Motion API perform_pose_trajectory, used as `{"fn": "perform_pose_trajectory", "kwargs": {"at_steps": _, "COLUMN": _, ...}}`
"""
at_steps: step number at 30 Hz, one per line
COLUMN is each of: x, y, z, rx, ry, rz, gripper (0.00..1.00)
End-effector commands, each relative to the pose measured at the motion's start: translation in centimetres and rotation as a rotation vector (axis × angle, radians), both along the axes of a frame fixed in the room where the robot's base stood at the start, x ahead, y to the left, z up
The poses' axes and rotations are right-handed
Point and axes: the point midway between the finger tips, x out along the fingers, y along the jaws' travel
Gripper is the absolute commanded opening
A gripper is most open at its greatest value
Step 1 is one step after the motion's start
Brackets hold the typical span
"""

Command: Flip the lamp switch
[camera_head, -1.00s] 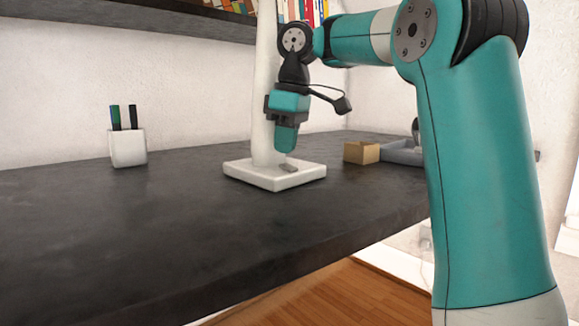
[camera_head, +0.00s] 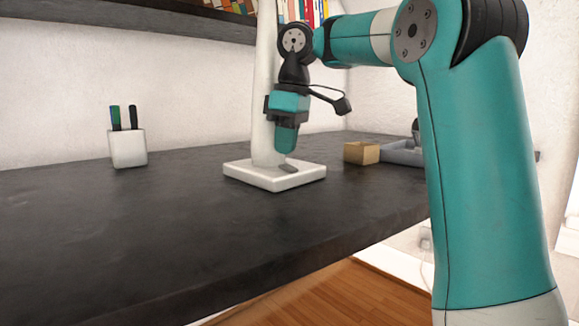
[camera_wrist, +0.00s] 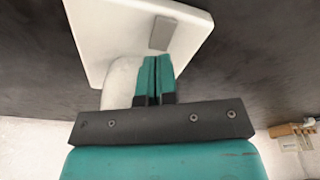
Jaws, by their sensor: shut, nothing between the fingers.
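The white lamp stands on the dark desk, with a square base (camera_head: 245,177) and a thick white post (camera_head: 264,75) rising out of the top of the head view. A small grey switch (camera_head: 287,168) sits on the base; it also shows in the wrist view (camera_wrist: 162,33) as a grey rectangle. My gripper (camera_head: 286,153) points down over the base, beside the post. Its teal fingers are shut and empty. In the wrist view the fingertips (camera_wrist: 156,60) are close to the near end of the switch; I cannot tell whether they touch it.
A white pen cup (camera_head: 128,149) stands at the left on the desk (camera_head: 150,235). A small tan box (camera_head: 361,153) and a grey tray (camera_head: 402,156) are to the right of the lamp. A shelf with books is above. The desk's front left is clear.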

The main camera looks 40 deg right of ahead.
Motion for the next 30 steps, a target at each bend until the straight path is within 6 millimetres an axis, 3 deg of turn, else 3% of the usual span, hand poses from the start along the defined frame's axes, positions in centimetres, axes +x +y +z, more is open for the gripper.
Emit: {"fn": "perform_pose_trajectory", "kwargs": {"at_steps": 30, "x": -0.01, "y": 0.01, "z": -0.86, "rx": 0.000, "ry": 0.000, "rz": 0.000, "gripper": 0.00}}
